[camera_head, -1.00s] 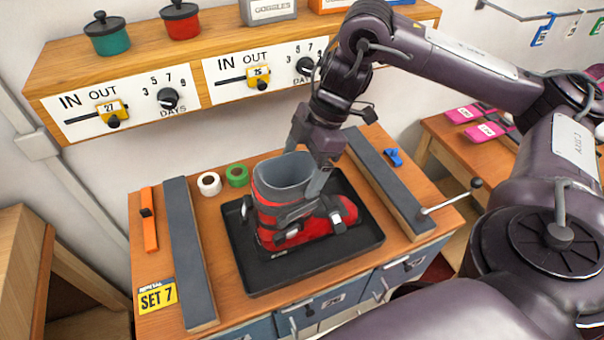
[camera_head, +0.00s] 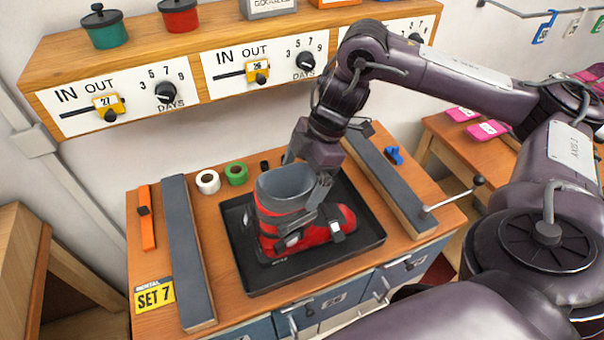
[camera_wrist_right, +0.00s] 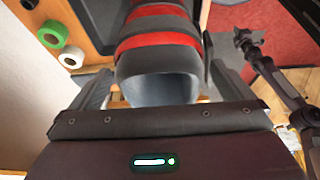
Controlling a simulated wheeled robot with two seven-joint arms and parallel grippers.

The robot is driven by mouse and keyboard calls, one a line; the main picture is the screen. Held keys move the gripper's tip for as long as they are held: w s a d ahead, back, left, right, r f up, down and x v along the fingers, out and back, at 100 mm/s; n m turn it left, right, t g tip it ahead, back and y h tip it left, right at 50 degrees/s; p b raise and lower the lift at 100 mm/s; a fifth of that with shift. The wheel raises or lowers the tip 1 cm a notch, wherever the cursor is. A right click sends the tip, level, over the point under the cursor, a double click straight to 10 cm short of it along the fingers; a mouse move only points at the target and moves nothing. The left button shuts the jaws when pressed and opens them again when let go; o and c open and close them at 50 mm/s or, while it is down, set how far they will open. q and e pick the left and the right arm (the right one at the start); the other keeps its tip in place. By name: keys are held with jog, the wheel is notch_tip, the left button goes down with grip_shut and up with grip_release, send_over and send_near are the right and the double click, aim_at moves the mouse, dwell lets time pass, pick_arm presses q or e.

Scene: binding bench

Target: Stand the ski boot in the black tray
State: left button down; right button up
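The red and grey ski boot (camera_head: 326,232) is upright over the black tray (camera_head: 367,252), toe to the right. Its sole is at or very near the tray floor; I cannot tell if it bears fully. My right gripper (camera_head: 304,182) is shut on the boot's grey cuff from above. In the right wrist view the cuff (camera_wrist_right: 160,88) fills the space between the two fingers (camera_wrist_right: 161,88). The far finger is partly hidden behind the cuff in the head view.
Grey rails flank the tray at left (camera_head: 190,255) and right (camera_head: 385,185). White (camera_head: 208,182) and green (camera_head: 236,174) tape rolls lie behind it. A shelf (camera_head: 240,45) overhangs the back.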

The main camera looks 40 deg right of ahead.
jog(key=v, duration=0.3)
jog(key=shift+w+p, duration=0.1)
jog(key=shift+p, duration=0.25)
jog(key=w+p+v, duration=0.1)
jog(key=p+v, duration=0.6)
jog(key=v, duration=0.2)
jog(key=shift+s+p, duration=0.35)
jog(key=shift+s, duration=0.2)
